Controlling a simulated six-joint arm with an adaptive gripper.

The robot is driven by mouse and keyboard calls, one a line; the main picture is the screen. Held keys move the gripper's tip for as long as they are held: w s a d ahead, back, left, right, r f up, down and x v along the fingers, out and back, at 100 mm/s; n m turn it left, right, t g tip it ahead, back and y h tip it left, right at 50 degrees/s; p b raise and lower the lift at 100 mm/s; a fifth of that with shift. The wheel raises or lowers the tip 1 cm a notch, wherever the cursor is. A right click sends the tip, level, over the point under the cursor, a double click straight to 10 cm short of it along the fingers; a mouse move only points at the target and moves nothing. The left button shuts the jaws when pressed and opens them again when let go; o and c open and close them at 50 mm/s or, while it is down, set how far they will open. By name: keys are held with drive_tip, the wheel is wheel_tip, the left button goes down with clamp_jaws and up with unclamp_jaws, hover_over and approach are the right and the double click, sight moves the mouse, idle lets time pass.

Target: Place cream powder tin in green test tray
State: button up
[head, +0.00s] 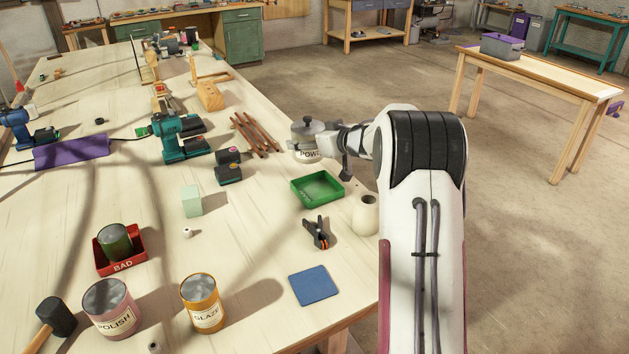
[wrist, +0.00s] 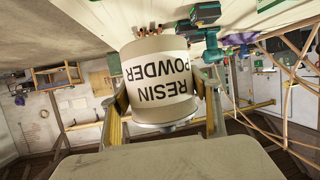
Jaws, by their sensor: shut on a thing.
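The cream powder tin (head: 307,154) is held in the air above the far side of the table, up and slightly left of the green tray in the head view. In the wrist view the tin (wrist: 158,80) reads RESIN POWDER upside down, between the two fingers. My gripper (head: 336,140) is shut on the tin's sides; the arm partly hides it in the head view. The green test tray (head: 318,201) lies on the table near its right edge and looks empty. The tin is apart from it.
A pale round vase (head: 365,214) stands close to the tray's right. A black clamp (head: 318,234) lies in front of the tray. Brown bent laths (head: 256,135) and black batteries (head: 229,174) lie to its left. A red tray (head: 122,264) holds a green can.

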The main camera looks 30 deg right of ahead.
sight(308, 157)
drive_tip(key=shift+f, duration=2.95)
drive_tip(key=shift+f, duration=1.9)
drive_tip(key=shift+f, duration=0.6)
drive_tip(key=o, duration=1.5)
drive_tip(key=shift+f, duration=0.1)
